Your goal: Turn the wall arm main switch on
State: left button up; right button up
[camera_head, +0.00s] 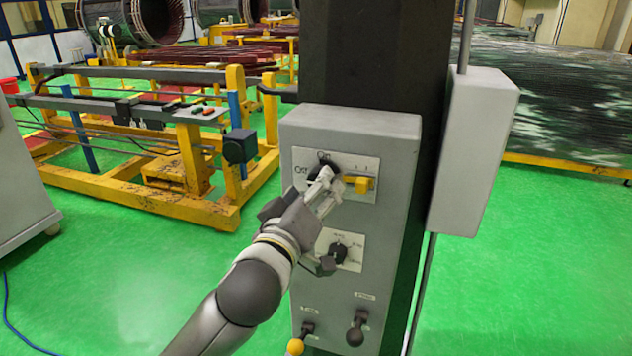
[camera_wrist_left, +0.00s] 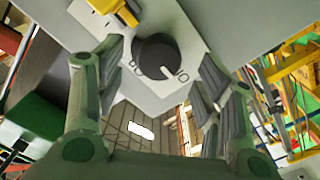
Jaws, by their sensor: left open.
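The grey wall arm control box (camera_head: 395,185) stands on a dark column. Its main switch, a round black knob (camera_head: 318,172), sits on a white plate with an "On" label above and an "Off" label at its left. My left gripper (camera_head: 328,184) is at this knob and partly covers it. In the left wrist view the black knob (camera_wrist_left: 155,52) lies between the two spread fingers of the left gripper (camera_wrist_left: 160,68), with a gap on both sides. The knob's white mark points down-right, toward the label that seems to be "Off". My right gripper is out of view.
A yellow handle (camera_head: 362,185) sits just right of the knob. Below are a smaller dial (camera_head: 338,253), a dark-knobbed lever (camera_head: 356,332) and a yellow-knobbed lever (camera_head: 296,346). A light grey box (camera_head: 475,150) is at the right.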

pick_arm(q)
jog(key=shift+x, duration=1.15)
jog(key=shift+c, duration=0.2)
jog(key=c, duration=1)
